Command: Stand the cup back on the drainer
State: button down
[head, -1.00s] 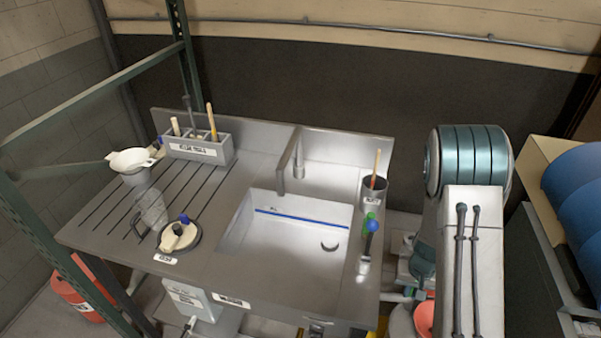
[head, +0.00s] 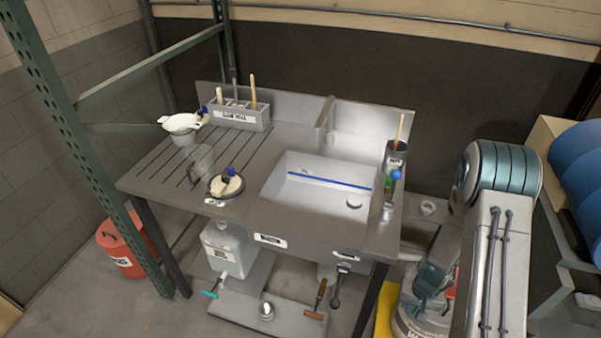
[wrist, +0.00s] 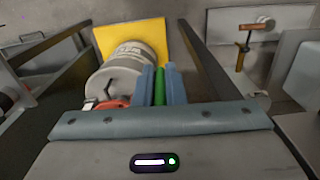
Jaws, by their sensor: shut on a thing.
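My gripper (wrist: 160,72) shows in the wrist view, its two blue-grey fingers close together with a narrow green thing (wrist: 160,90) between them. Only a thin strip of the green thing shows, so I cannot tell whether it is the cup. A white bowl-shaped piece (head: 182,122) rests on a grey cup at the drainer's left edge.
A round dish (head: 226,187) with a blue-tipped item lies by the sink basin (head: 300,200). A tool holder (head: 240,117) stands at the back. A grey drum (wrist: 125,70) on a yellow sheet (wrist: 140,38) is beyond my fingers. A green rack post (head: 70,120) stands left.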

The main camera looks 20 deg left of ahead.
aim_at(179, 178)
jog(key=k, duration=0.4)
jog(key=z, duration=2.75)
jog(key=k, duration=2.35)
jog(key=u, duration=2.9)
